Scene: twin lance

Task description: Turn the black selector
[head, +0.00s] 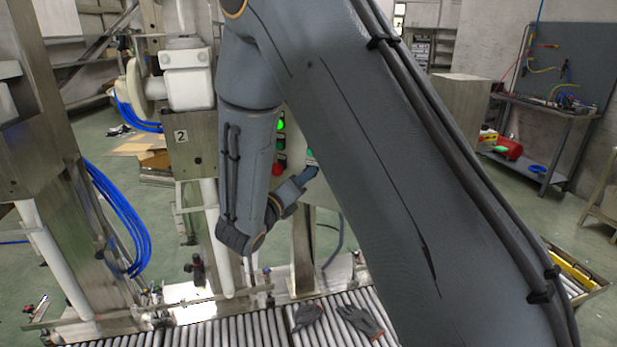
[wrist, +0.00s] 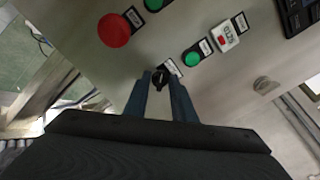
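The black selector (wrist: 160,78) is a small dark knob on the grey control panel (wrist: 205,90), with a white label just above it. In the wrist view it lies between the tips of my gripper's two blue fingers (wrist: 160,84). The fingers stand apart, one on each side of the knob, with a narrow gap visible; I cannot tell whether either touches it. In the head view my gripper (head: 307,176) is at the panel's face, and the selector is not discernible there.
A roller conveyor (head: 240,330) with dark gloves (head: 360,321) runs below the panel.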

